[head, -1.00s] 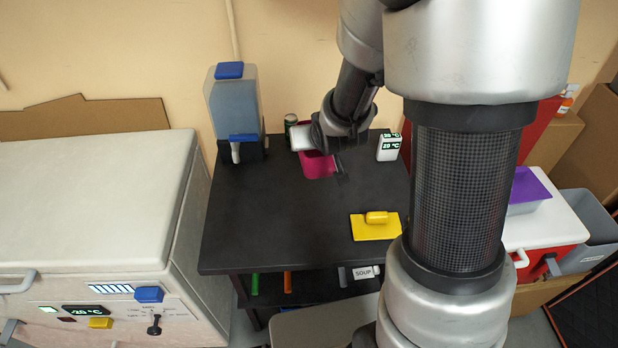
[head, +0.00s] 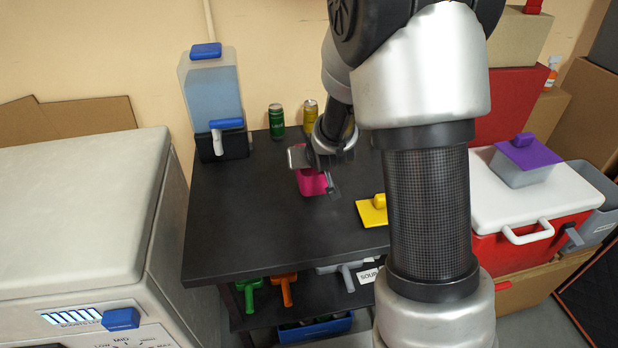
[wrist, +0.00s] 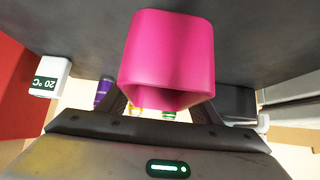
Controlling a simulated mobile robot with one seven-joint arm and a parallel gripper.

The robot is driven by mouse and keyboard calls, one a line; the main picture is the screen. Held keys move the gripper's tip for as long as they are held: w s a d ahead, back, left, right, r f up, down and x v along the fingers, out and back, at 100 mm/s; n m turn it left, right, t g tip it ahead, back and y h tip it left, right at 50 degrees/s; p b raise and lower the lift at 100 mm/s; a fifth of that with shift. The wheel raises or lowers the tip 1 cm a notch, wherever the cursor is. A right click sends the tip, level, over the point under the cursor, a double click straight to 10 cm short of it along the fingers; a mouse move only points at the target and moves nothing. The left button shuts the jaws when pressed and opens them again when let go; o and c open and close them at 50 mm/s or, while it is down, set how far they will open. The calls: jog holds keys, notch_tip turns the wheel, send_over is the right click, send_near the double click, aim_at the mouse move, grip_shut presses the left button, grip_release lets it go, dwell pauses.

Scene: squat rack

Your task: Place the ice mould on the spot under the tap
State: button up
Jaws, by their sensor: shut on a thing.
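The ice mould, a bright pink, square, cup-like piece (head: 312,183), is over the back middle of the black table. In the wrist view the mould (wrist: 168,55) fills the space between the fingers. My gripper (head: 318,168) is shut on it; the arm partly covers the grip in the head view. I cannot tell the gap between mould and table. The tap is the white spout with a blue handle (head: 226,124) on a clear water tank (head: 208,92) at the table's back left, left of my gripper. The spot below the spout looks empty.
A green can (head: 276,121) and a yellow can (head: 310,115) stand at the table's back edge, behind my gripper. The black table top (head: 250,220) is clear at the left and front. A large white chest (head: 70,220) stands left.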

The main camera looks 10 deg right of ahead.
aim_at(310, 173)
jog(key=shift+f+b, duration=0.55)
jog(key=shift+f, duration=1.55)
jog(key=shift+f, duration=0.1)
jog(key=shift+f, duration=0.15)
jog(key=o, duration=1.2)
